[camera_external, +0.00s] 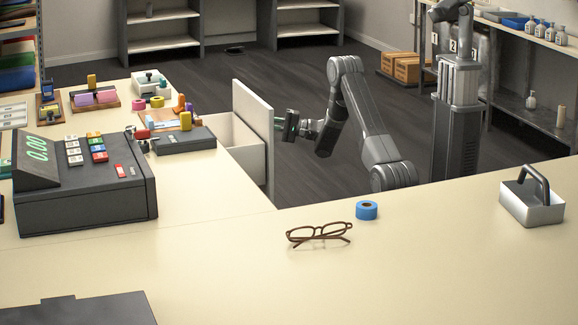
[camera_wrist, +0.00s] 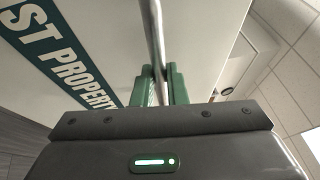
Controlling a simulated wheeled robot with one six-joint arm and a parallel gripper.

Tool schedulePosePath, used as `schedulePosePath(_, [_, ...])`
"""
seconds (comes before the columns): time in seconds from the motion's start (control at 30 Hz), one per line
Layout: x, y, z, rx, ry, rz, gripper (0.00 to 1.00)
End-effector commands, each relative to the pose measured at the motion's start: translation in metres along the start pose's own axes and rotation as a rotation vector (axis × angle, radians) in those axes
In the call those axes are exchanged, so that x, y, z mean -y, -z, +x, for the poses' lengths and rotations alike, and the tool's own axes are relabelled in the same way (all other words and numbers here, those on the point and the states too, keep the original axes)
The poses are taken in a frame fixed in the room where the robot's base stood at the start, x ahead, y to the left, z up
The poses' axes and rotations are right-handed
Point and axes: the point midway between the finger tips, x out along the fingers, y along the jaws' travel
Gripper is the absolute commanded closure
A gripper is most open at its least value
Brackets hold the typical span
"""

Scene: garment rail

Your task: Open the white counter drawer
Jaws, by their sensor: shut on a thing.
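The white counter drawer (camera_external: 232,138) stands pulled out from the counter, with its tall front panel (camera_external: 252,125) clear of the counter edge and its open inside partly visible. My gripper (camera_external: 305,127) is at the outer face of that panel. In the wrist view my gripper's green fingers (camera_wrist: 158,90) are shut on a metal bar handle (camera_wrist: 155,40), which runs away from the camera along the white panel. The handle is hidden behind the panel in the external view.
The counter (camera_external: 210,260) carries a cash register (camera_external: 85,175), glasses (camera_external: 319,233), blue tape (camera_external: 367,210) and a metal caddy (camera_external: 532,200). Open dark floor (camera_external: 300,75) lies beyond the drawer. A shelf with bottles (camera_external: 530,50) stands at the right. The wrist view shows a "ST PROPERTY" sign (camera_wrist: 60,50).

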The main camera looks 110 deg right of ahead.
Motion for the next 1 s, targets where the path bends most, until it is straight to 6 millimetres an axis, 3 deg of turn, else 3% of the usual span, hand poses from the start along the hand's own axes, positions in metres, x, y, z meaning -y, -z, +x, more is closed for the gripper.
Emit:
schedulePosePath(0.27, [-0.001,0.0,0.0,0.0,-0.002,0.001,1.0])
schedulePosePath(0.3, [-0.001,0.0,0.0,0.0,-0.002,0.001,0.82])
schedulePosePath(0.4, [-0.001,0.0,0.0,0.0,-0.001,0.001,0.66])
schedulePosePath(0.77, [0.0,0.001,-0.006,-0.002,0.0,0.0,0.66])
schedulePosePath(1.0, [0.001,0.002,-0.05,-0.006,-0.001,0.002,0.66])
